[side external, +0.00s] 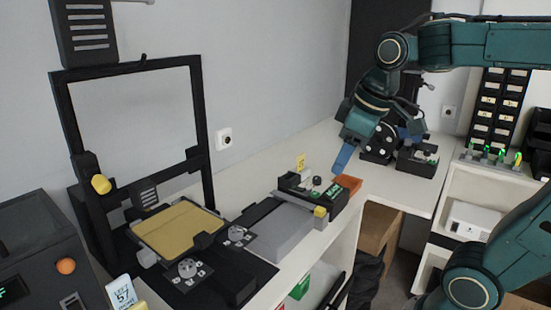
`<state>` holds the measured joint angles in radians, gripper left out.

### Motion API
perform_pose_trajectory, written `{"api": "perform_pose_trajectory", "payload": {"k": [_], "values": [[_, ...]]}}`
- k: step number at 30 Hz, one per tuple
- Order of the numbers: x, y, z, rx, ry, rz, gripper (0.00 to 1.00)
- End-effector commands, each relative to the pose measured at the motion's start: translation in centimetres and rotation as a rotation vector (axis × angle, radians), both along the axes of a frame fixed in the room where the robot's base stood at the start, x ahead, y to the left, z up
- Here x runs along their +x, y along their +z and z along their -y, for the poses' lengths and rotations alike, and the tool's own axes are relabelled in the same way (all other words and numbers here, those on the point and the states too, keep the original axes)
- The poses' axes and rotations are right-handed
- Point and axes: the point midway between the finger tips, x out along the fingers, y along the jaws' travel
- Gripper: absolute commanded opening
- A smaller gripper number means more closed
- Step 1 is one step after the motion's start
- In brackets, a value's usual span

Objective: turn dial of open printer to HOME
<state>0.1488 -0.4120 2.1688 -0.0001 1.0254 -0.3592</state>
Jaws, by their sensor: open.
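The open-frame printer (203,120) stands at the left, with a yellow bed (180,229) low inside its black frame. One grey dial (187,268) sits on a black panel with white marks at the printer's front. A second similar dial (236,233) sits on another panel to its right. The marks are too small to read, so I cannot tell where either dial points. My gripper (342,160) is to the right, well apart from both dials, with a blue finger pointing down above the bench near an orange tray. It is open; the space between its fingers is not clearly visible.
A grey flat machine (275,233) with a black control end (318,190) lies between the printer and my gripper. A dark enclosed machine (40,255) and a "57" card (122,291) are at lower left. The bench is bare behind the grey machine.

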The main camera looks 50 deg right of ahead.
Motion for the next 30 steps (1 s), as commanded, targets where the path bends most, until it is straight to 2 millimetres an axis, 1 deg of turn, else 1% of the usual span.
{"api": "perform_pose_trajectory", "payload": {"k": [1,6,14,22,30], "values": [[1.1,0.3,0.7,-0.009,0.015,-0.018,0.48],[4.3,0.9,3.0,-0.041,0.087,-0.075,0.48],[8.9,0.9,7.2,-0.072,0.202,-0.160,0.48],[13.1,-0.5,12.5,-0.082,0.325,-0.242,0.48],[16.2,-3.1,18.4,-0.070,0.453,-0.314,0.48]]}}
